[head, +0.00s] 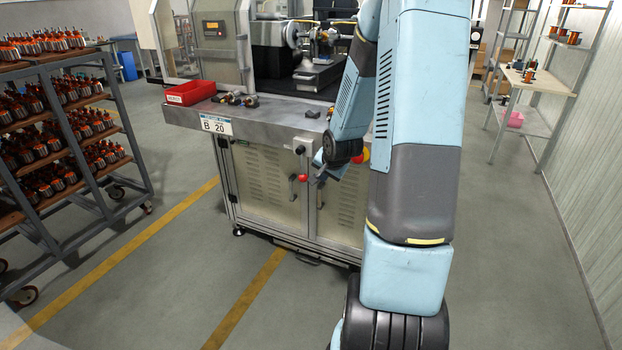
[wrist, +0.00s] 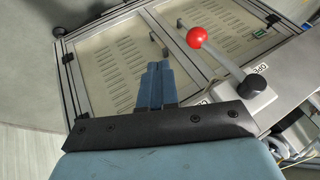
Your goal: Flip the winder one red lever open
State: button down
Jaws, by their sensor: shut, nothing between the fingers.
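In the head view the red ball (head: 303,177) is low in front of the cabinet doors, below the machine's table edge. My gripper (wrist: 153,68) has its blue fingers together and empty, pointing at the cabinet front. The ball lies to the right of the fingertips and beyond them, with a visible gap. In the head view my gripper (head: 319,173) is just right of the ball.
The winder's metal table (head: 270,115) holds a red bin (head: 190,93) and small parts. Another red knob with yellow (head: 364,154) shows beside my arm, partly hidden. A rack of armatures (head: 70,130) stands left, shelves (head: 540,85) right. The floor before the cabinet is clear.

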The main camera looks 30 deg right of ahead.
aim_at(303, 178)
jog(key=w+a+f, duration=0.1)
jog(key=w+f, duration=0.2)
jog(key=w, duration=0.2)
jog(key=shift+w+a+f, duration=0.3)
jog(key=shift+w+f, duration=0.05)
jog(key=shift+f, duration=0.05)
jog(key=shift+w+f, duration=0.1)
jog(key=shift+f, duration=0.05)
dwell(0.5)
jog(key=shift+w+a+f+m+t+y, duration=0.25)
jog(key=shift+w+a+t+y, duration=0.25)
jog(key=shift+t, duration=0.25)
jog(key=shift+w+a+f+m+t+y, duration=0.25)
jog(key=shift+w+a+t+y, duration=0.15)
jog(key=shift+w+t, duration=0.25)
jog(key=shift+w+a, duration=0.7)
jog(key=shift+w, duration=0.05)
